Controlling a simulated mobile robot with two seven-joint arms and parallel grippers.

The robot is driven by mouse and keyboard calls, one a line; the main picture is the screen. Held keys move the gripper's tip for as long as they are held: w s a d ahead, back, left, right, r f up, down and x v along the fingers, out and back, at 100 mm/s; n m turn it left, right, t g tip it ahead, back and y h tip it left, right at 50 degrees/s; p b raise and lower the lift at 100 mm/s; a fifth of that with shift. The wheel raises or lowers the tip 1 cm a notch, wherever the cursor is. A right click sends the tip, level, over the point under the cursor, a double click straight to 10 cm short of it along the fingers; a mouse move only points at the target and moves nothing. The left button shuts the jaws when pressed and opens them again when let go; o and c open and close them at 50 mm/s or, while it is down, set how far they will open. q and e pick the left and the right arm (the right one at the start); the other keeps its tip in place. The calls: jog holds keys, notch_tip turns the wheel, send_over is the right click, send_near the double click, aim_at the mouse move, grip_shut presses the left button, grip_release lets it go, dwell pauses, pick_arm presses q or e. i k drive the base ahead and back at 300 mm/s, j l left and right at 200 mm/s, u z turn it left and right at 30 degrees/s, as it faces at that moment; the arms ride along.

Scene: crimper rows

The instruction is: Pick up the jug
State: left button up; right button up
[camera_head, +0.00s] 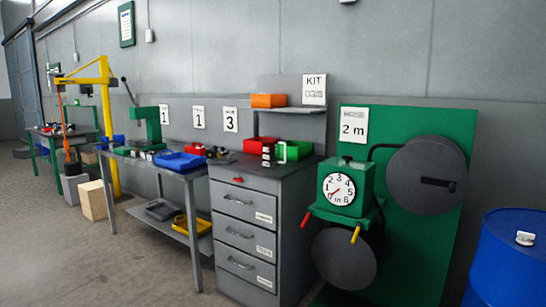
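I cannot make out a clear jug in this view. Small white items (266,156) and a green item with a pale middle (283,152) stand on the grey drawer cabinet's top, in front of a red bin (257,145). They are too small to name surely. Neither of my grippers is in view.
The grey drawer cabinet (243,236) stands mid-view. A workbench (172,173) with blue trays is left of it. A green machine with a dial (340,189) and a blue drum (508,262) stand to the right. The floor at lower left is clear.

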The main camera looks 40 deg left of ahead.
aim_at(271, 144)
jog(key=i+j+u, duration=0.15)
jog(key=u, duration=0.2)
jog(key=i+j+u, duration=0.1)
jog(key=u, duration=0.3)
jog(key=i+u, duration=0.4)
jog(key=i, duration=0.8)
